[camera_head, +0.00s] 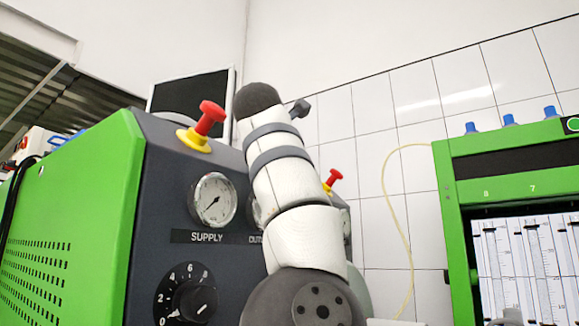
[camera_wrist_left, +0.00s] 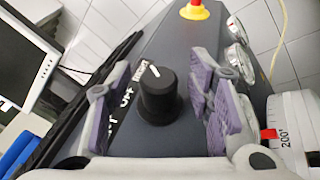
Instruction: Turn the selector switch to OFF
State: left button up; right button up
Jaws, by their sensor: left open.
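In the left wrist view, a black round selector switch (camera_wrist_left: 158,97) with a white mark on its top stands on a dark grey panel. White lettering runs along its left side, too slanted and partly hidden to read surely. My left gripper (camera_wrist_left: 160,85) is open, with one purple-padded finger on each side of the switch. Gaps show between both pads and the knob. In the head view my left arm rises in front of the machine; its gripper and this switch are hidden there. My right gripper is not in view.
In the head view, a red-and-yellow emergency stop (camera_head: 206,122), a SUPPLY gauge (camera_head: 213,199) and a numbered dial knob (camera_head: 188,303) sit on the green-sided machine (camera_head: 75,225). A green-framed rack (camera_head: 455,240) stands at right. In the wrist view, a monitor (camera_wrist_left: 24,55) is at left.

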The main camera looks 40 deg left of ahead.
pick_arm(q)
jog(key=shift+w+a+r, duration=0.1)
jog(key=shift+w+a, duration=0.05)
jog(key=shift+w, duration=0.05)
jog(key=shift+s, duration=0.1)
jog(key=shift+c, duration=0.4)
grip_shut()
